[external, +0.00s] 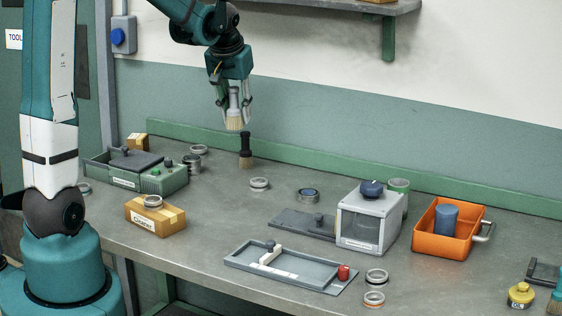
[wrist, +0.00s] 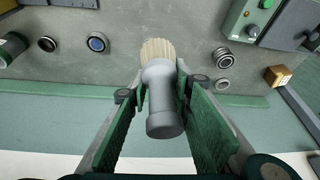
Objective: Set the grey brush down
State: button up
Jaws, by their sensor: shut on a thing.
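The grey brush (external: 234,106) has a grey handle and pale bristles. It hangs upright, bristles down, in my gripper (external: 233,104), above the back of the workbench and clear of its top. In the wrist view the grey brush (wrist: 160,95) lies between the green finger pads of my gripper (wrist: 160,100), which are shut on its handle. A second brush (external: 246,150) with a black handle and brown bristles stands on the bench, just below and right of the held brush in the external view.
Rings (external: 259,184) and (external: 308,194) lie on the bench (external: 210,230). A green machine (external: 165,178) stands at left, with a cardboard box (external: 155,217) before it. A clear-fronted box (external: 370,222) and orange bin (external: 424,232) stand at right. Bare bench lies around the black brush.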

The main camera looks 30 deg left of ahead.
jog(key=s+a+n+g+y, duration=0.1)
jog(key=s+a+n, duration=0.2)
jog(key=s+a, duration=0.65)
jog(key=s+a+n+y, duration=0.1)
jog(key=s+a+n, duration=0.3)
jog(key=a, duration=1.1)
jog(key=s+a+n+g+y, duration=0.1)
jog(key=s+a+n, duration=0.2)
jog(key=s+a, duration=0.75)
jog(key=d+f+x, duration=0.1)
jog(key=d+x, duration=0.1)
jog(key=x, duration=0.9)
jog(key=shift+d+f+b, duration=0.2)
jog(key=shift+b, duration=0.15)
jog(key=shift+s+f, duration=0.1)
jog(key=shift+s, duration=0.05)
jog(key=shift+f+b, duration=0.4)
jog(key=shift+f, duration=2.4)
jog(key=shift+f+b, duration=0.3)
jog(key=shift+f, duration=1.8)
jog(key=shift+f, duration=0.2)
